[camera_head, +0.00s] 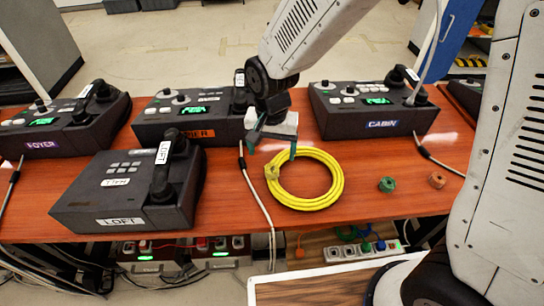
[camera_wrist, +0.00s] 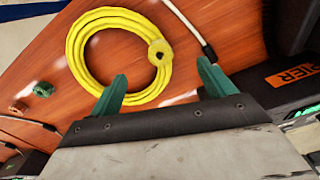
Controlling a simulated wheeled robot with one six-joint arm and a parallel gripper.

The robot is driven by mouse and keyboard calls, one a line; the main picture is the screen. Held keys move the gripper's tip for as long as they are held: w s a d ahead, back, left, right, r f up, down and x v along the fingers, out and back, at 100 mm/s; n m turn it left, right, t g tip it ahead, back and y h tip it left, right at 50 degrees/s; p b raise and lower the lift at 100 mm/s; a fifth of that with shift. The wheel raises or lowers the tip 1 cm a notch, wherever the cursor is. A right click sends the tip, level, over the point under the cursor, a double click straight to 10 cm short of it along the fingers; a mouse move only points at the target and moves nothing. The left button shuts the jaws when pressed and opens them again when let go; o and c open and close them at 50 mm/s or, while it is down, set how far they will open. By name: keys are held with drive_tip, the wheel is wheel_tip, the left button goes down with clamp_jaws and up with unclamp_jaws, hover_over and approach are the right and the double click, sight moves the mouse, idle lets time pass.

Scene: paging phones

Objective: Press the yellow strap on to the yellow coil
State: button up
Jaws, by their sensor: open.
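The yellow coil (camera_head: 337,182) lies flat on the red-brown table, in front of and between the PIER and CABIN phones. It also shows in the wrist view (camera_wrist: 78,55). The yellow strap (camera_head: 271,171), a small roll-like piece, sits at the coil's left edge, and in the wrist view it is at the coil's right edge (camera_wrist: 159,53). I cannot tell whether it is fastened or only resting there. My gripper (camera_head: 272,149) is above the strap with its green fingers apart and nothing between them.
A green roll (camera_head: 387,184) and an orange roll (camera_head: 437,181) lie right of the coil. The LOFT phone (camera_head: 110,205) stands front left, and the PIER phone (camera_head: 165,125) and CABIN phone (camera_head: 345,118) behind. A white cable (camera_head: 256,195) runs just left of the coil.

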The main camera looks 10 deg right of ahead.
sight(272, 169)
drive_tip(key=r+m, duration=0.2)
drive_tip(key=r, duration=0.1)
drive_tip(key=shift+w+a+r+m, duration=0.1)
drive_tip(key=shift+w+m, duration=0.1)
drive_tip(key=shift+m, duration=0.2)
drive_tip(key=c, duration=1.5)
drive_tip(key=shift+r+m, duration=0.25)
drive_tip(key=shift+m, duration=0.55)
clamp_jaws()
drive_tip(key=shift+m, duration=0.8)
drive_tip(key=shift+s+f, duration=0.15)
drive_tip(key=shift+f, duration=3.6)
drive_tip(key=shift+f, duration=0.8)
wheel_tip(272, 169, up, 8)
